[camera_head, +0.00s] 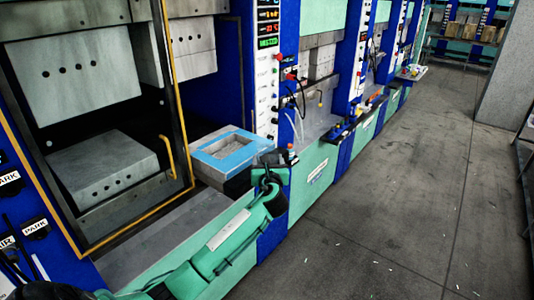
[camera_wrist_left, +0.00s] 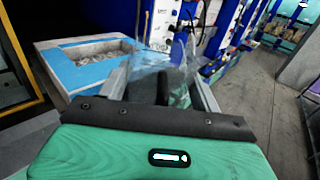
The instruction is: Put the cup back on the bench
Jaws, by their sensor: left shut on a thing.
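My left gripper (camera_head: 275,165) is at the end of the green arm that comes in from the lower left, just right of a blue-rimmed box. In the left wrist view the gripper (camera_wrist_left: 163,86) is shut on a clear, see-through cup (camera_wrist_left: 176,58) between its fingers. The cup's outline is faint, and its lower part is hidden behind the gripper. In the head view I cannot make out the cup clearly. A grey bench ledge (camera_head: 160,240) runs in front of the press, behind my left arm. My right gripper is not in view.
The box (camera_head: 228,152) has a blue rim and a grey inside; it also shows in the left wrist view (camera_wrist_left: 62,72) with grey bits in it. A press with an open yellow-edged door (camera_head: 172,100) stands left. More presses line the aisle.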

